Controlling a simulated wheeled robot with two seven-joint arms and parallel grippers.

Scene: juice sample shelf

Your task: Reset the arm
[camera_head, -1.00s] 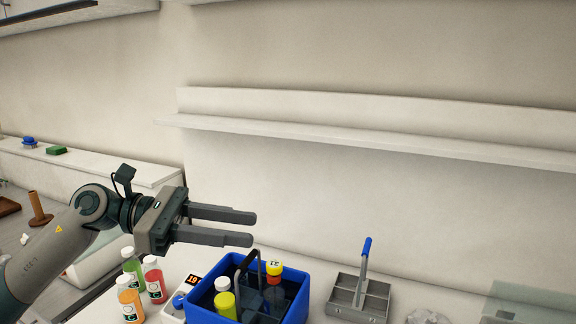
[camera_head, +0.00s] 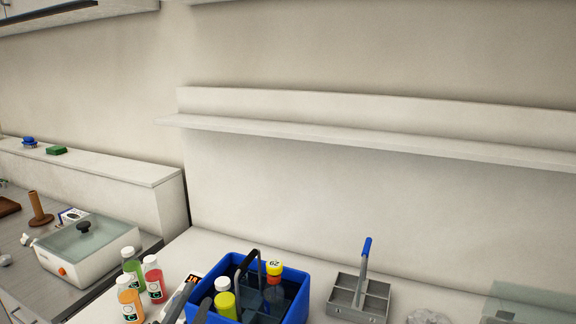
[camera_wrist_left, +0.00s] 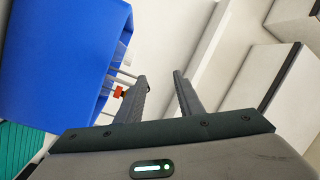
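My left gripper (camera_head: 198,297) is low at the bottom edge of the head view, left of the blue crate (camera_head: 300,311); only its dark fingers show there. In the left wrist view the gripper (camera_wrist_left: 160,76) is open, its two fingers apart with nothing between them. The crate's blue wall (camera_wrist_left: 65,60) shows beside the left finger in that view; I cannot tell whether they touch. My right gripper is in neither view.
Green (camera_head: 132,264), red (camera_head: 154,283) and orange (camera_head: 129,302) bottles stand left of the gripper. A grey caddy (camera_head: 345,308) stands to the right. The wall shelf (camera_head: 370,139) is empty.

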